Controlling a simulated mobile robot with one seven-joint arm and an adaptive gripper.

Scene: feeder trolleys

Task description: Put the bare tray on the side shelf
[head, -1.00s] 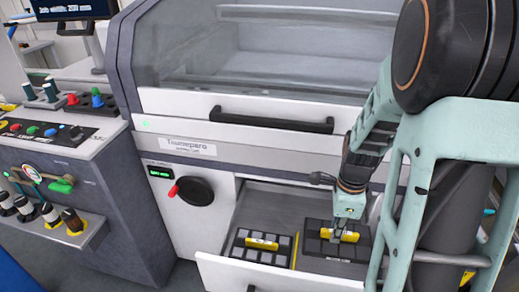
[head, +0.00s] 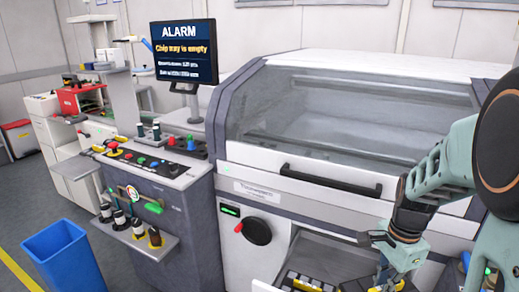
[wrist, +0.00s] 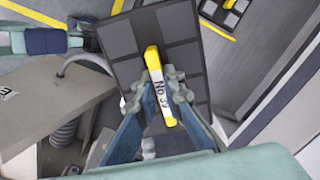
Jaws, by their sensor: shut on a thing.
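My gripper (wrist: 160,88) is shut on the yellow handle of a dark tray (wrist: 120,40). The tray has flat grey squares and I see no chips on them; its handle carries a white label, partly hidden by the fingers. In the head view my gripper (head: 402,266) is over the right part of the open drawer, with the tray mostly cut off by the lower edge. A second tray (head: 303,282) with a yellow handle lies in the drawer, left of my gripper. I cannot tell which surface is the side shelf.
The machine's lid (head: 350,110) is closed above the drawer (head: 325,255). A narrow shelf (head: 160,247) with several bottles sticks out from the left cabinet. A grey-brown ledge (wrist: 45,105) is left of the tray in the wrist view. A screen (head: 184,52) reads "Chip tray is empty". A blue bin (head: 65,258) stands at left.

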